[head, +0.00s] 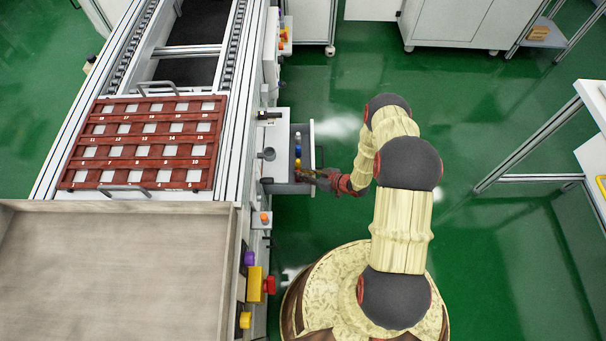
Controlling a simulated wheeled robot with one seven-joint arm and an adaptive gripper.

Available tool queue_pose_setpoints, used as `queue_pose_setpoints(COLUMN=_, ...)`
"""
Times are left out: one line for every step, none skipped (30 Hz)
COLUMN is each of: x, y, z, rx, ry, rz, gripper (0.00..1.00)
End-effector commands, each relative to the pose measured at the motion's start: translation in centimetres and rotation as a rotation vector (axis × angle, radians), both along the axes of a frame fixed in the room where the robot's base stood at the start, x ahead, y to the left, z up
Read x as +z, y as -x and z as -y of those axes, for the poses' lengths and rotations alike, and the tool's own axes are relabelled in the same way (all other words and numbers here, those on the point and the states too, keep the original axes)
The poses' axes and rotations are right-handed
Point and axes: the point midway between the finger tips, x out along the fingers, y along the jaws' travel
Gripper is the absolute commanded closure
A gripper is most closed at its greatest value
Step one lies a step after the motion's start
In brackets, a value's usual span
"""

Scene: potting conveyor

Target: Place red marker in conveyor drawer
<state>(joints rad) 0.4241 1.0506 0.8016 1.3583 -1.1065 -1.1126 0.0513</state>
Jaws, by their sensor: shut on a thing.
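The conveyor drawer (304,130) is a light grey box that stands open on the right side of the conveyor. I cannot pick out the red marker for certain. My arm comes down from the right to the drawer.
A red grid tray (148,128) with numbered cells lies on the conveyor (232,100). A wooden-looking box (100,270) stands at the front left. Green floor (520,240) is free on the right, short of a bench (575,125).

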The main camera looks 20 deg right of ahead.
Motion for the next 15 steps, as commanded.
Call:
queue_pose_setpoints(x=-0.1, y=0.0, z=0.0, rx=0.000, ry=0.000, rz=0.000, gripper=1.00)
queue_pose_setpoints(x=-0.2, y=0.0, z=0.0, rx=0.000, ry=-0.001, rz=-0.001, gripper=1.00)
queue_pose_setpoints(x=-0.3, y=0.0, z=0.0, rx=0.000, ry=-0.001, rz=-0.001, gripper=1.00)
queue_pose_setpoints(x=-0.4, y=0.1, z=0.0, rx=0.000, ry=-0.001, rz=-0.001, gripper=1.00)
queue_pose_setpoints(x=-0.5, y=0.1, z=0.0, rx=0.000, ry=0.000, rz=-0.001, gripper=1.00)
queue_pose_setpoints(x=-0.6, y=0.1, z=0.0, rx=0.001, ry=0.000, rz=-0.002, gripper=1.00)
queue_pose_setpoints(x=-0.7, y=0.1, z=0.0, rx=0.001, ry=0.000, rz=-0.002, gripper=1.00)
queue_pose_setpoints(x=-0.8, y=0.1, z=0.0, rx=0.000, ry=-0.001, rz=-0.002, gripper=1.00)
queue_pose_setpoints(x=-0.9, y=0.1, z=0.0, rx=0.000, ry=0.000, rz=-0.001, gripper=1.00)
queue_pose_setpoints(x=-1.0, y=0.1, z=0.0, rx=0.000, ry=0.000, rz=-0.001, gripper=1.00)
queue_pose_setpoints(x=-1.1, y=0.1, z=0.0, rx=0.000, ry=0.000, rz=-0.001, gripper=1.00)
queue_pose_setpoints(x=-1.2, y=0.1, z=0.0, rx=0.000, ry=0.001, rz=-0.002, gripper=1.00)
queue_pose_setpoints(x=-1.3, y=0.1, z=0.0, rx=0.000, ry=0.001, rz=-0.002, gripper=1.00)
queue_pose_setpoints(x=-1.3, y=0.1, z=0.0, rx=0.000, ry=0.001, rz=-0.002, gripper=1.00)
queue_pose_setpoints(x=-1.3, y=0.1, z=0.0, rx=-0.001, ry=0.001, rz=-0.003, gripper=1.00)
